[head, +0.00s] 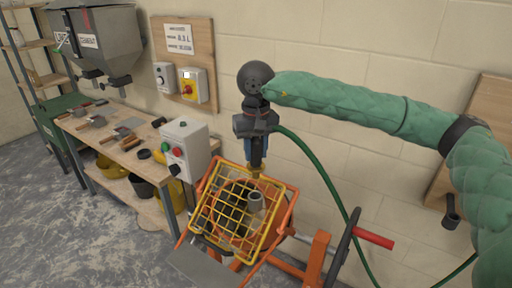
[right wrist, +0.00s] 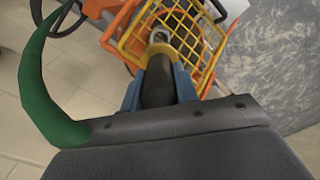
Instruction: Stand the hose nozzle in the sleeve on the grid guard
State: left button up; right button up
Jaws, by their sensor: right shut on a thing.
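My right gripper (head: 257,153) has blue fingers and points down above the grid guard. It is shut on the hose nozzle, whose brass-coloured tip (head: 256,172) shows below the fingers. In the right wrist view the dark nozzle body (right wrist: 158,82) lies between the blue fingers. The grid guard (head: 213,203) is a tilted yellow wire grid over the orange mixer; it also shows in the right wrist view (right wrist: 127,43). The grey sleeve (head: 256,202) stands on it, just below the nozzle tip, with a gap between in the head view. My left gripper is not in view.
A green hose (head: 325,180) hangs from the nozzle along the wall. A grey control box (head: 186,150) stands left of the mixer, by a wooden bench (head: 140,140) with tools. The mixer's wheel and red handle (head: 374,238) are at its right.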

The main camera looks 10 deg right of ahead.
aim_at(255, 167)
jog(key=shift+n, duration=0.4)
jog(key=shift+w+a+f+n, duration=0.15)
jog(key=shift+w+a+n, duration=0.1)
jog(key=shift+n, duration=0.15)
jog(key=shift+s+d+f, duration=0.2)
jog(key=shift+d+f, duration=0.05)
jog(key=shift+f, duration=0.25)
notch_tip(255, 167, down, 2)
jog(key=shift+w+a+f+p, duration=0.1)
jog(key=shift+f+p, duration=0.1)
jog(key=shift+p, duration=0.25)
jog(key=shift+f, duration=0.95)
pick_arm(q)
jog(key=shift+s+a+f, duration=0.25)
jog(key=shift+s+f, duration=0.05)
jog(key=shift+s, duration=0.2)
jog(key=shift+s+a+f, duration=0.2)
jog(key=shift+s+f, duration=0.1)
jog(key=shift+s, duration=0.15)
pick_arm(e)
jog(key=shift+f, duration=0.25)
